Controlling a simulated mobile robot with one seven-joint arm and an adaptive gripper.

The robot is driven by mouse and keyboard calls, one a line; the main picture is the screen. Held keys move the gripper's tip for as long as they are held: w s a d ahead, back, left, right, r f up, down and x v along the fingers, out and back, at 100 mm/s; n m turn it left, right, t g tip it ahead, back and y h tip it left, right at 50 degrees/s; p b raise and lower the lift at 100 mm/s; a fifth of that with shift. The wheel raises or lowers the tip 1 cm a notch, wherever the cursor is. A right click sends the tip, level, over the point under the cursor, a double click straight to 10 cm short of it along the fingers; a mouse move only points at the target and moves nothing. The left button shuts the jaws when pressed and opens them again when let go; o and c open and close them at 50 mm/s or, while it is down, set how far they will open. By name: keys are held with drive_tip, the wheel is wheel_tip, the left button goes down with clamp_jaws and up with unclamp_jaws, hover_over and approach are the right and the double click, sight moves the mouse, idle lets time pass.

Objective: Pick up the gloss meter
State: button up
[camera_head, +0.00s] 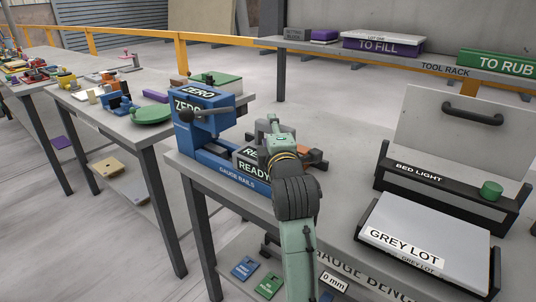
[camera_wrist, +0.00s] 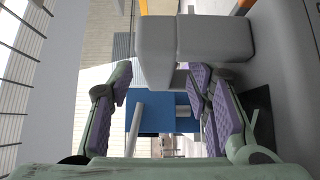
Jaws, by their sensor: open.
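My gripper (camera_wrist: 158,100) is open, its purple-padded fingers apart at left and right in the wrist view. In the head view my gripper (camera_head: 273,128) is over the gauge bench, behind the READY sign. A grey blocky object (camera_wrist: 155,50) stands at the far end of the fingers, close to the right finger. I cannot tell whether it is the gloss meter. A blue block (camera_wrist: 160,112) shows beyond, between the fingers. No part is clearly identifiable as the gloss meter in the head view, where my arm hides some of the bench.
The blue ZERO fixture (camera_head: 196,112) with a dark lever stands left of my gripper. The GREY LOT tray (camera_head: 402,249) and BED LIGHT panel (camera_head: 455,130) stand farther right. A tool rack (camera_head: 440,68) runs behind.

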drive_tip(key=shift+w+a, duration=0.15)
drive_tip(key=shift+w, duration=0.6)
drive_tip(key=shift+c, duration=0.4)
clamp_jaws()
drive_tip(key=shift+r, duration=0.1)
